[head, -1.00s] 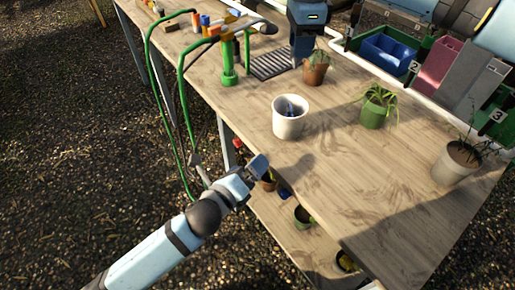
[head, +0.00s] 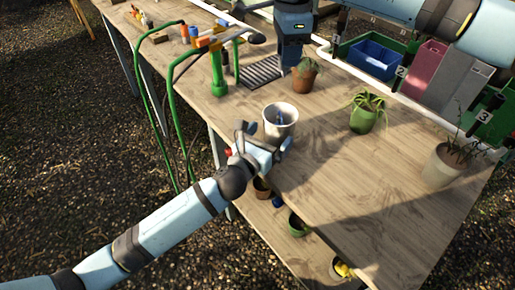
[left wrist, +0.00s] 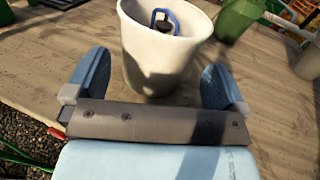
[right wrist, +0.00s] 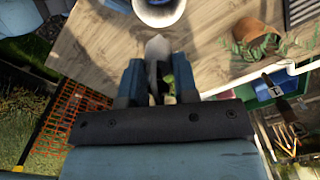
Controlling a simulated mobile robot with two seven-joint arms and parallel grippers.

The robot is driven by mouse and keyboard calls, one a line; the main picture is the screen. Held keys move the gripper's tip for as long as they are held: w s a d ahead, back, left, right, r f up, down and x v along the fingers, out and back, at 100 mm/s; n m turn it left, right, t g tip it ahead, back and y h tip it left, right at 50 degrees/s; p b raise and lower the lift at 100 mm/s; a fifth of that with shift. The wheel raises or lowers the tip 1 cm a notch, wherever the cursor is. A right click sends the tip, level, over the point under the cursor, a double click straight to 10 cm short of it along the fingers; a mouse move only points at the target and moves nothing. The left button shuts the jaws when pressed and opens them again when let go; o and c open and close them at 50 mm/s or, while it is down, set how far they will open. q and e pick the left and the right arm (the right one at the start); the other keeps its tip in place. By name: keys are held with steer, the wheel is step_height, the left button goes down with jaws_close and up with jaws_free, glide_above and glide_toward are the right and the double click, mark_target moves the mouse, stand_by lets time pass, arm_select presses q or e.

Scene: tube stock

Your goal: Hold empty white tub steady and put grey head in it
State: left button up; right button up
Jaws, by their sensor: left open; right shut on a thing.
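The white tub (head: 272,131) stands upright on the bench near its left edge. It also shows in the left wrist view (left wrist: 160,62), where a blue, handle-like thing (left wrist: 165,17) with a dark part is inside it. My left gripper (head: 263,141) is open at the tub's near side, a finger to each side, with gaps visible between fingers and wall. My right gripper (head: 291,62) is above the back of the bench. In the right wrist view it is shut on a pale grey, pointed piece (right wrist: 157,47), apparently the grey head. The fingers hide most of it.
A terracotta pot (head: 305,78), a green pot (head: 361,120) and a pale pot (head: 440,167) stand to the right. The bench's middle front is clear.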

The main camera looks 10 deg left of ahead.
arm_select(q)
steer(key=shift+x, duration=1.65)
steer(key=c, duration=0.7)
arm_select(e)
step_height(320, 180, down, 10)
steer(key=shift+f, duration=0.25)
steer(key=o, duration=0.4)
steer(key=shift+f, duration=0.25)
steer(key=o, duration=0.6)
steer(key=shift+c, duration=0.2)
steer(key=shift+r, duration=0.15)
